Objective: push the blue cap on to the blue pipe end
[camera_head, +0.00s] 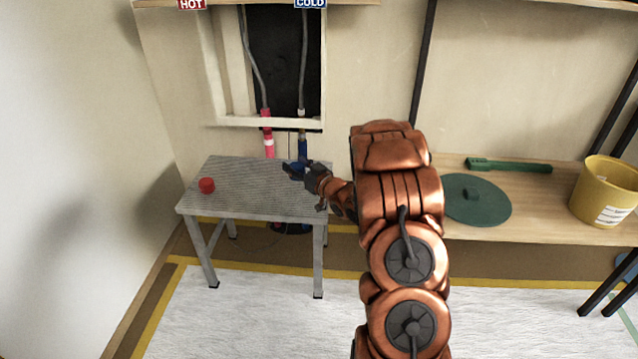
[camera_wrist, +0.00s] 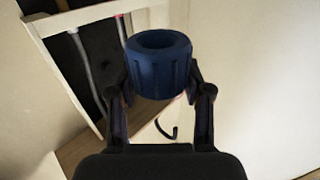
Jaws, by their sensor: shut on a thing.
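My gripper (camera_head: 297,170) is shut on the blue cap (camera_wrist: 158,72), a ribbed ring with its round opening facing up in the wrist view. The two fingers of my gripper (camera_wrist: 160,92) press on its sides. In the head view the cap is small, dark and hard to tell from the fingers. The blue pipe end (camera_head: 302,147) hangs below the wall opening, under the COLD sign, close behind and above my gripper. I cannot tell whether cap and pipe touch. The blue pipe end is not clearly visible in the wrist view.
A pink-red pipe (camera_head: 268,143) hangs left of the blue one, under the HOT sign (camera_head: 191,4). A red cap (camera_head: 207,185) lies on the grey work table (camera_head: 240,204). A shelf at right holds a green round lid (camera_head: 474,201) and a yellow bucket (camera_head: 606,190).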

